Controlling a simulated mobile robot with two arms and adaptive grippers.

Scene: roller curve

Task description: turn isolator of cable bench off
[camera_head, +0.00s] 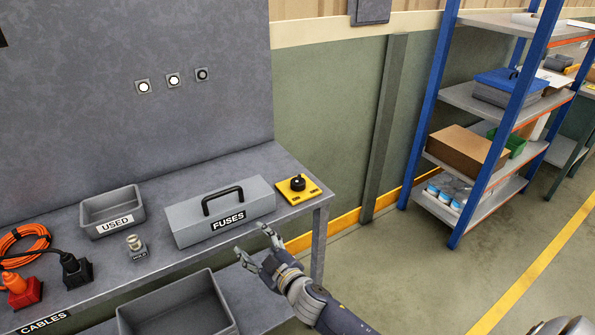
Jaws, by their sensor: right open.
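The isolator (298,184) is a black rotary knob on a yellow plate. It sits at the right end of the grey cable bench (262,162), near the back right corner. The bench has a CABLES label on its front edge at the lower left. My right gripper (257,247) is open and empty, in front of the bench's front edge and below and left of the isolator in the picture. It is apart from the isolator. The knob's exact pointing direction is too small to tell. My left gripper is not in view.
A grey FUSES box (220,212) with a black handle stands left of the isolator. A USED tray (112,211), a small metal piece (136,246) and orange cable (25,240) lie further left. An empty grey bin (178,308) sits below. A blue-framed shelf (480,150) stands right.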

